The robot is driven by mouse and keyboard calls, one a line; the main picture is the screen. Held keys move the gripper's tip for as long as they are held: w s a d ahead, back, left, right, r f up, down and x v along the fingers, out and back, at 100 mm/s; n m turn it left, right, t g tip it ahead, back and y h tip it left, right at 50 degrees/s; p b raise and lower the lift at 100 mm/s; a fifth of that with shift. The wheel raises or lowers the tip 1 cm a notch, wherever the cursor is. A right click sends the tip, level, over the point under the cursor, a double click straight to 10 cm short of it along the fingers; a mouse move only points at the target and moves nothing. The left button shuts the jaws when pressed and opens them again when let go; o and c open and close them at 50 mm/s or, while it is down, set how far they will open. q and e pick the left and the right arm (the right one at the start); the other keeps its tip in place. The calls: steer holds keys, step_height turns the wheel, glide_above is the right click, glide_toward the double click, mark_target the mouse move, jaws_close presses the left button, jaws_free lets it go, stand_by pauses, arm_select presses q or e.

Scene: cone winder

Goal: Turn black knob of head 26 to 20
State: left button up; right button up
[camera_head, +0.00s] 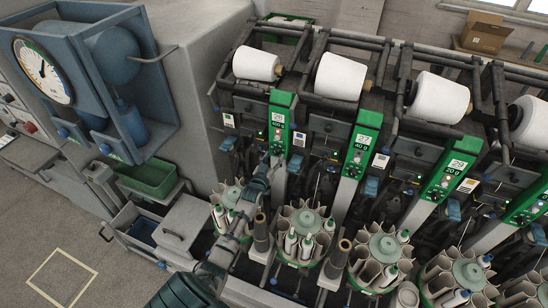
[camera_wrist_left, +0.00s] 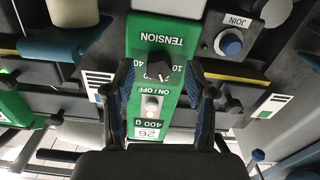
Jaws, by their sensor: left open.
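The green panel of head 26 (camera_head: 279,122) is the leftmost of the row in the head view. In the wrist view it appears upside down, with the 26 / 400 g label (camera_wrist_left: 147,130). The black knob (camera_wrist_left: 159,65) sits under the TENSION lettering, with 10 to its right and 40 to its left. A pale mark shows at its lower right; the exact setting cannot be read. My left gripper (camera_head: 268,163) is in front of this panel. In the wrist view its open fingers (camera_wrist_left: 160,85) stand on either side of the knob, apart from it. My right gripper is out of view.
A white ON/OFF switch (camera_wrist_left: 152,105) lies between the fingers, close to the knob. A blue JOIN button (camera_wrist_left: 229,44) is at the upper right. White cones (camera_head: 340,76) sit above, and bobbin magazines (camera_head: 305,225) stand below beside my arm.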

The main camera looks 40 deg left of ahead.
arm_select(q)
steer(key=v, duration=0.6)
steer(key=shift+s, duration=0.3)
